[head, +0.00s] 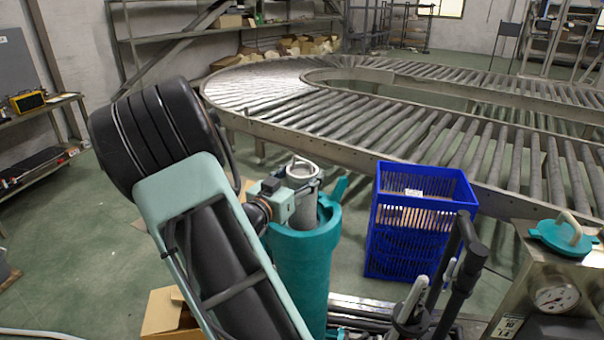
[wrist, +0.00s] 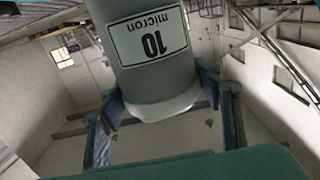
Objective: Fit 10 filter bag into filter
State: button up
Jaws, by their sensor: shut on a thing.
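The filter bag (head: 301,210) is a pale grey cylinder with a ring-shaped top, standing upright in the mouth of the teal filter housing (head: 303,275). Its lower part is hidden by the housing. My gripper (head: 303,183) is shut on the upper end of the bag, above the housing's rim. In the wrist view the bag (wrist: 160,85) carries a white label reading "10 micron", upside down. The fingers of my gripper (wrist: 165,105) are on either side of its pale end. How deep the bag sits is hard to tell.
A blue crate (head: 415,245) stands right of the housing. A teal lid with a handle (head: 563,236) lies on a metal stand with a gauge (head: 556,298) at far right. A roller conveyor (head: 400,130) curves behind. A cardboard box (head: 166,312) is at lower left.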

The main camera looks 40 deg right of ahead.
aim_at(280, 232)
jog(key=shift+f+b, duration=4.45)
jog(key=shift+f, duration=1.1)
jog(key=o, duration=1.7)
jog(key=shift+a, duration=0.1)
jog(key=shift+a+f, duration=0.1)
jog(key=shift+a, duration=0.35)
jog(key=v, duration=0.9)
jog(key=shift+s+a, duration=0.3)
jog(key=shift+s, duration=0.05)
jog(key=shift+s+a, duration=0.3)
jog(key=shift+a, duration=0.2)
jog(key=shift+s+r, duration=0.1)
jog(key=shift+r, duration=0.1)
jog(key=shift+d, duration=0.15)
